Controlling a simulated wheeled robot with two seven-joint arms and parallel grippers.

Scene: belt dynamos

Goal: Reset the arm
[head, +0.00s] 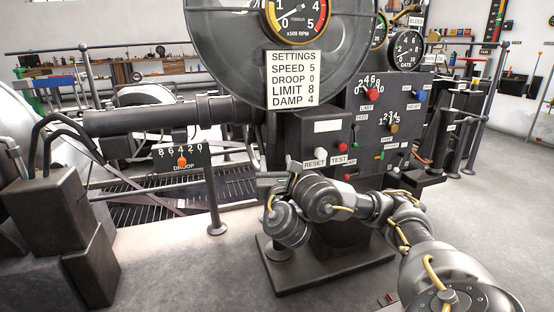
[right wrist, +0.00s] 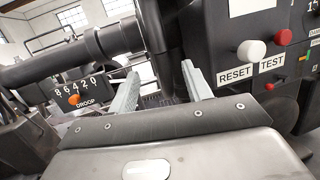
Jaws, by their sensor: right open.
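My right gripper (head: 273,176) is in front of the dark control box, just left of and below its RESET label (head: 314,164). In the right wrist view its two grey fingers stand apart with nothing between them (right wrist: 160,72). There the white RESET button (right wrist: 251,50) is to the right of the fingers, apart from them, above its label. The red TEST button (right wrist: 283,37) sits beside it. My left gripper is in neither view.
A settings card (head: 293,79) hangs below the rpm gauge (head: 297,18). The DROOP scale (head: 182,158) with an orange knob is at left. A railing post (head: 212,190) stands left of the gripper. The floor at right is clear.

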